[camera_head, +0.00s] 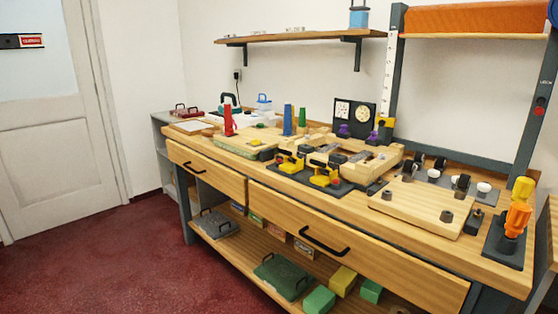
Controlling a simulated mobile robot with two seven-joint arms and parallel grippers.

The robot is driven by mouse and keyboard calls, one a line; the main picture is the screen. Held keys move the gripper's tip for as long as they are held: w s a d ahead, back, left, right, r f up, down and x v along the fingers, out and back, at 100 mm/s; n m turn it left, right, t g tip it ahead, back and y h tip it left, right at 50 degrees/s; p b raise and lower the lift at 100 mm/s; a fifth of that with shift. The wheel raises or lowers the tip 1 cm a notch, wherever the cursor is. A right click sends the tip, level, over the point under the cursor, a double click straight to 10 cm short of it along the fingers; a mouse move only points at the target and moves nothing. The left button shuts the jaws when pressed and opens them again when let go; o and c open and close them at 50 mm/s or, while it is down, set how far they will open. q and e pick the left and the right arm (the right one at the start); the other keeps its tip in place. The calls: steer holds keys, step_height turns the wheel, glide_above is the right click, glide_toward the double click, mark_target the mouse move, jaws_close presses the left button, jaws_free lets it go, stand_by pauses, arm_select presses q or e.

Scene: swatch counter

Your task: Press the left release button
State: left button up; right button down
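No control is plainly marked as the left release button. A dark frame stands at the back of the bench, with an orange roll (475,20) across its top. Its left post (396,62) carries a white scale and a small yellow and orange part (384,122) low down, near the bench top. That part is too small to tell whether it is a button. The right post (525,130) has a small red round control (539,111) on its face. Neither of my grippers is in view, and nothing touches either post.
The wooden bench top (345,207) is crowded with yellow-handled clamps (325,176), a wooden board (425,203) with dark knobs, and an orange-handled fixture (517,218) at the right end. A shelf (300,38) hangs behind. Red floor (110,265) lies clear at the front left.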

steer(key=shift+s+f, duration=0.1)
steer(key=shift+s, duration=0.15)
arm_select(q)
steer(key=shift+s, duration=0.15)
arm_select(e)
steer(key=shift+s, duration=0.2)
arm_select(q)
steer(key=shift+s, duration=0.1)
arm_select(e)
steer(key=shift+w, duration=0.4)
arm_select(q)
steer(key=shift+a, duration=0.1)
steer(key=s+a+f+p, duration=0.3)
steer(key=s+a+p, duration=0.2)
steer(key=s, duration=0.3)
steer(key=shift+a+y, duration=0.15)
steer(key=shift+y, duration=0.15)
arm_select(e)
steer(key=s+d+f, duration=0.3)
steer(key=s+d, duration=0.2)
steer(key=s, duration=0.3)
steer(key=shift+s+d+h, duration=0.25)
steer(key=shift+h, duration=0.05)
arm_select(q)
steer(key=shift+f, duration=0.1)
